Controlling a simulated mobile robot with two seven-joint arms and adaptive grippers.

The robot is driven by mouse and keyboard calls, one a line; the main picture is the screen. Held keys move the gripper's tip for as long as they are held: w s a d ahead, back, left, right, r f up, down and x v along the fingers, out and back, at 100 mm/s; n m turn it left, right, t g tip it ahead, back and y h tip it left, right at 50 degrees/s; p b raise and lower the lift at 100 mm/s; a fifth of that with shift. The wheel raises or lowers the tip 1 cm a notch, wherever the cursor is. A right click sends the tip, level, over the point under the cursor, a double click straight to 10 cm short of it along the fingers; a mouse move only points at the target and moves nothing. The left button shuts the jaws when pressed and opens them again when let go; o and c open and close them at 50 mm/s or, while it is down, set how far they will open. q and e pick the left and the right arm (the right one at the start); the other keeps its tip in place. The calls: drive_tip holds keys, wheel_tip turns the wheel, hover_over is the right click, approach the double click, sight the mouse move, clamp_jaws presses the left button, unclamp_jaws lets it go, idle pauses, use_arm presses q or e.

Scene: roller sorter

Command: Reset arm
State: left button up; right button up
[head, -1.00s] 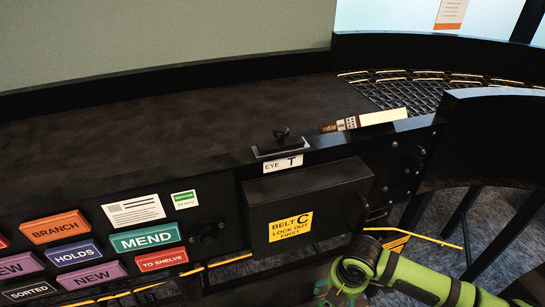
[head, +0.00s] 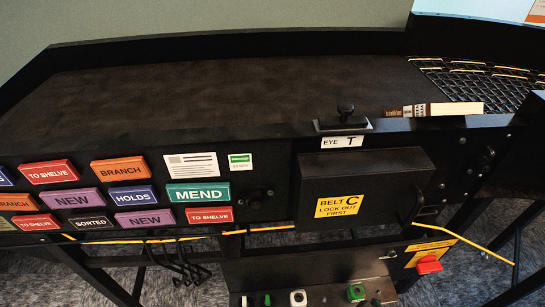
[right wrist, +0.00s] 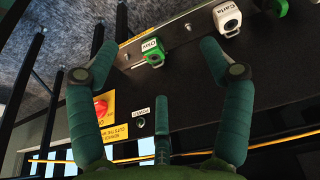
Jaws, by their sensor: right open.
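My right gripper (right wrist: 155,75) shows in the right wrist view with its green-sleeved fingers spread wide and nothing between them. A red knob (right wrist: 100,106) on a yellow plate sits by the left finger. In the head view the panel (head: 300,268) hangs below the belt box, and the red knob (head: 429,265) is at its right end. Neither gripper is in the head view.
The dark belt (head: 220,90) runs across the back, with a book (head: 440,109) at its right end near the rollers (head: 470,78). A black box with a Belt C lock-out label (head: 338,206) juts forward. Coloured signs such as MEND (head: 198,194) line the front.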

wheel_tip(320, 180, down, 24)
drive_tip(key=s+r+g, duration=0.1)
drive_tip(key=s, duration=0.1)
drive_tip(key=s+d+f+g, duration=0.1)
drive_tip(key=s+d+f, duration=0.1)
drive_tip(key=s+f, duration=1.2)
drive_tip(key=shift+s+d+f+n+g, duration=0.15)
drive_tip(key=shift+s+d+n+g, duration=0.15)
drive_tip(key=shift+s, duration=0.6)
